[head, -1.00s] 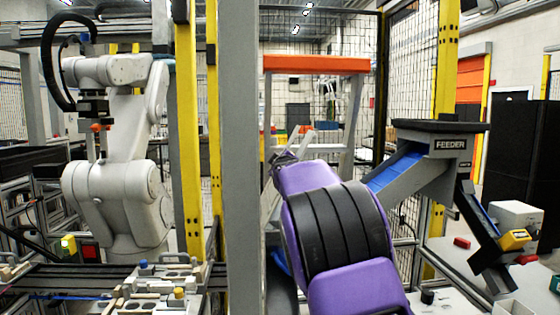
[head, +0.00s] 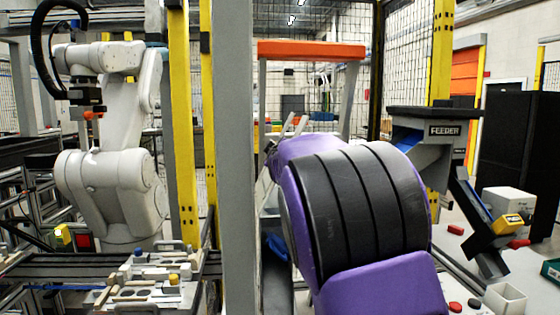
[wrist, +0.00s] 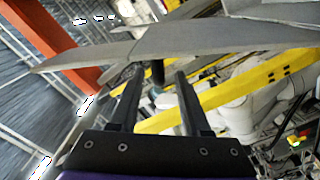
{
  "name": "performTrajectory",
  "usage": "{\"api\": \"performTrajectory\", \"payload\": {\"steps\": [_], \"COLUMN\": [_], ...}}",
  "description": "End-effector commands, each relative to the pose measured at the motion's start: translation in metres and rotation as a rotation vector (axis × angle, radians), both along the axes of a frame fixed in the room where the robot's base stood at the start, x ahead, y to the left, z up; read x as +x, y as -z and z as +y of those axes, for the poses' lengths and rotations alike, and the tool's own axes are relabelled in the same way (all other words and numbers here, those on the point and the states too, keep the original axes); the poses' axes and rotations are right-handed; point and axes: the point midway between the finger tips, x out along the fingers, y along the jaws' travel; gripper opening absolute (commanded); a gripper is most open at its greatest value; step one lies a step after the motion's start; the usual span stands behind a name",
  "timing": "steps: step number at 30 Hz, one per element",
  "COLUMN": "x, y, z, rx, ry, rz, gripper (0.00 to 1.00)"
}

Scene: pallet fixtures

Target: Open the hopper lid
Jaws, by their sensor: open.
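The hopper, marked FEEDER (head: 445,131), stands right of centre in the head view with a flat dark lid (head: 436,113) across its top. The lid looks level and down. My purple and black arm covers the hopper's lower left side and hides my gripper in the head view. In the wrist view my gripper (wrist: 160,76) is open, its two dark fingers apart. A short dark post shows between the fingertips; I cannot tell whether anything touches.
A grey post (head: 234,160) and a yellow post (head: 184,130) stand left of my arm. A white robot arm (head: 110,170) stands behind a fixture bench (head: 150,285). A yellow-ended scanner-like device (head: 508,224) and a white open box (head: 505,299) are at the lower right.

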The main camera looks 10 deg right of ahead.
Motion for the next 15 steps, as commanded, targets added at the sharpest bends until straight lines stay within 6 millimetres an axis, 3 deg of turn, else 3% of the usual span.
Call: {"api": "performTrajectory", "payload": {"steps": [9,15], "x": [-0.069,-0.099], "y": [-0.001,-0.003], "z": [0.002,0.001], "rx": [0.004,0.004], "ry": [-0.004,-0.004], "rz": [-0.001,-0.002], "gripper": [0.47,0.47]}}
